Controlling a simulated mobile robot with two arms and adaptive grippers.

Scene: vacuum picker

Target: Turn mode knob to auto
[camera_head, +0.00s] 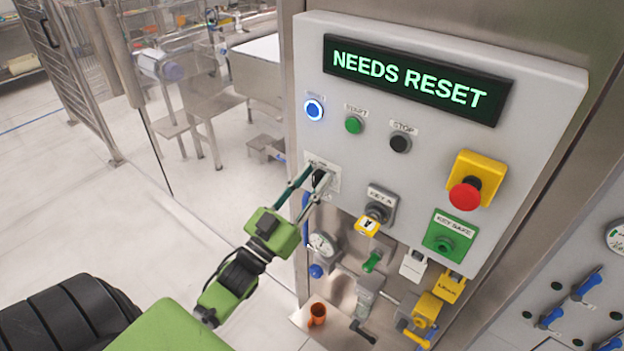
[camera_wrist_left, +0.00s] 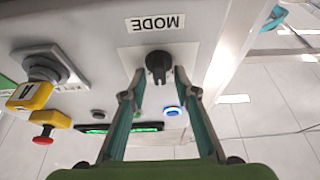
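The black mode knob (camera_head: 319,178) is on a pale plate on the left side of the control panel (camera_head: 300,60). In the left wrist view the knob (camera_wrist_left: 158,66) appears upside down beside its "MODE" label (camera_wrist_left: 156,22), with its grip bar about upright in the picture. My left gripper (camera_head: 318,174) is at the knob, and its fingers partly hide it in the head view. In the left wrist view its open fingertips (camera_wrist_left: 159,76) stand on either side of the knob, with a small gap showing on each side. My right gripper is not in view.
The display (camera_head: 416,79) reads "NEEDS RESET". A lit blue button (camera_head: 313,110), green start button (camera_head: 354,125), black stop button (camera_head: 400,142) and red emergency button (camera_head: 464,196) are nearby. A key switch (camera_head: 377,211) with a yellow tag sits just right and below.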

